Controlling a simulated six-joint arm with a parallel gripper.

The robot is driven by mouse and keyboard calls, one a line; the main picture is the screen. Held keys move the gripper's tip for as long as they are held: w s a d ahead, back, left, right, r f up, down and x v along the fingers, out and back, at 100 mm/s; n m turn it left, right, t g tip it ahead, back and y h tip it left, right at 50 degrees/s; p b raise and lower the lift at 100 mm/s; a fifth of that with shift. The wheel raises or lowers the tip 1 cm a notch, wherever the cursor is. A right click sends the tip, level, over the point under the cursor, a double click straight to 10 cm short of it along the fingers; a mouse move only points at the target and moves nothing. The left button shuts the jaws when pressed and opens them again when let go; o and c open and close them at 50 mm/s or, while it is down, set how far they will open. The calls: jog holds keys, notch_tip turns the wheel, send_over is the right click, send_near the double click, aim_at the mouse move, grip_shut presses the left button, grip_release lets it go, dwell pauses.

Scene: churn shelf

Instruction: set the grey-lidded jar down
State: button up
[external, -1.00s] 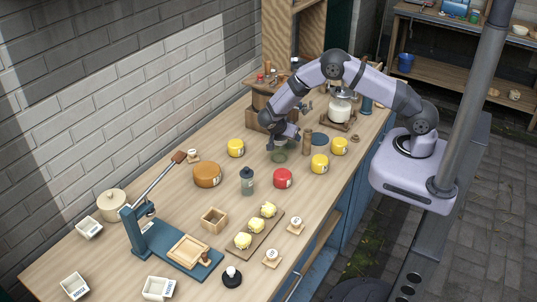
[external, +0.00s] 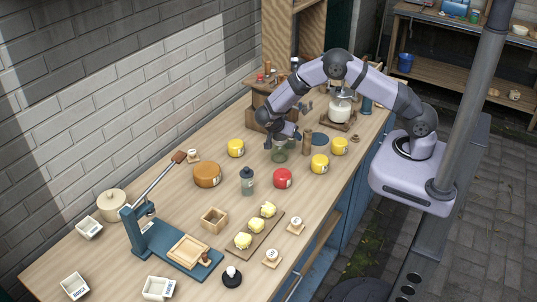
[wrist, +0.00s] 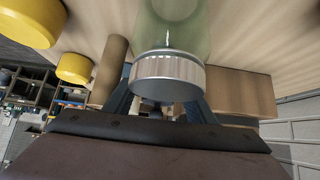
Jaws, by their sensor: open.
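The grey-lidded jar (external: 280,155) is green glass and stands upright on the wooden bench. In the wrist view its silver-grey lid (wrist: 168,76) is close in front of my gripper, with the green glass body beyond it. My gripper (external: 280,136) is open at the top of the jar in the external view. In the wrist view its blue-grey fingers (wrist: 160,104) show on both sides of the lid, partly hidden behind it. I cannot tell whether they touch the lid.
Yellow tubs (external: 320,164) and a red tub (external: 283,178) stand near the jar. A dark bottle (external: 247,181) stands to its front left. A wooden cylinder (external: 307,142) is close on its right. Bare bench lies left of the jar.

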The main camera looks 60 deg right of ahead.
jog(key=b+v, duration=0.3)
jog(key=v, duration=0.6)
jog(key=shift+a+r, duration=0.1)
jog(key=shift+a, duration=0.1)
jog(key=shift+r, duration=0.15)
jog(key=shift+w+r, duration=0.1)
jog(key=shift+w, duration=0.1)
jog(key=w+r+n+t+y, duration=0.4)
jog(key=w+r+n+t, duration=0.3)
jog(key=w+r+t, duration=0.4)
jog(key=n+g+y, duration=0.3)
jog(key=n+y, duration=0.4)
send_over(281, 136)
jog(key=a, duration=0.6)
notch_tip(281, 136, down, 5)
jog(key=s+d+f+n+g+h, duration=0.1)
jog(key=s+d+f+n+g, duration=0.1)
jog(key=s, duration=1)
jog(key=s+d+f+n+g+h, duration=0.1)
jog(key=s+d+f+g, duration=0.3)
jog(key=s, duration=0.8)
jog(key=shift+s+d+f+n+g, duration=0.25)
jog(key=shift+d+f+n+g, duration=0.2)
jog(key=shift+d+g, duration=0.45)
jog(key=shift+o, duration=0.6)
jog(key=shift+a, duration=0.2)
